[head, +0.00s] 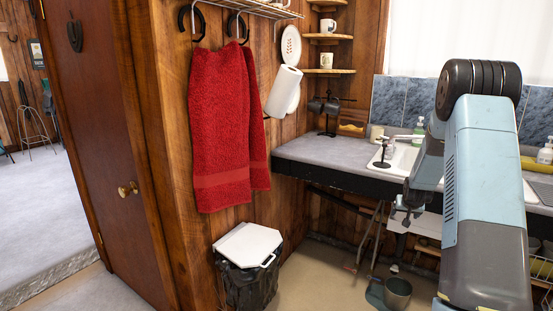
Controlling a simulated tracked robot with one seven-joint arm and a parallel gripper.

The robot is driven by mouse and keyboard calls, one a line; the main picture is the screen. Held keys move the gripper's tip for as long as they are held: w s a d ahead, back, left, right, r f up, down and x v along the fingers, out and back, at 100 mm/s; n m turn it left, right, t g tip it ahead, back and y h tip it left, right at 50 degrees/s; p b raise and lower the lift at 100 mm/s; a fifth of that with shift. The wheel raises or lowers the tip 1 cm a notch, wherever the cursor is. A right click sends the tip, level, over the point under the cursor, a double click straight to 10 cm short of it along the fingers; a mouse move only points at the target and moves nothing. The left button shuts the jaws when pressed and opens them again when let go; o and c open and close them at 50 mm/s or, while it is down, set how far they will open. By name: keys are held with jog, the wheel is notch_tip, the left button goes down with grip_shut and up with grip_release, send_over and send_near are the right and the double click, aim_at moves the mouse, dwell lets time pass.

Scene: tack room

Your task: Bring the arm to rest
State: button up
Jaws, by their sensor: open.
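My arm rises at the right of the head view, pale blue and dark grey, bent at a black ribbed joint near the top. My gripper (406,216) shows as a small dark grey shape left of the arm, in front of the counter's front edge. Its jaws are open and I see nothing held between them. Part of the wrist is hidden behind the arm's large link.
A grey counter (325,151) with a white sink (397,160) lies behind the arm. Red towels (222,125) hang on the wooden wall above a lidded bin (248,245). A pot (397,292) stands low near the arm. Floor between bin and pot is clear.

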jog(key=s+a+r+n, duration=0.1)
jog(key=s+a+r, duration=0.45)
jog(key=r, duration=0.25)
jog(key=s+a+r+y, duration=0.1)
jog(key=s+a+r, duration=0.45)
jog(key=r, duration=0.25)
jog(key=s+a+r+n, duration=0.1)
jog(key=s+a+r, duration=0.45)
jog(key=r, duration=0.25)
jog(key=s+a+r, duration=0.2)
jog(key=s+a, duration=0.1)
jog(key=s, duration=0.7)
jog(key=s+a+r+n+g+y, duration=0.1)
jog(key=s+a+r, duration=0.1)
jog(key=s, duration=0.8)
jog(key=s+a+r, duration=0.2)
jog(key=s+a, duration=0.3)
jog(key=s, duration=0.5)
jog(key=shift+n+y, duration=0.4)
jog(key=shift+s+a, duration=0.1)
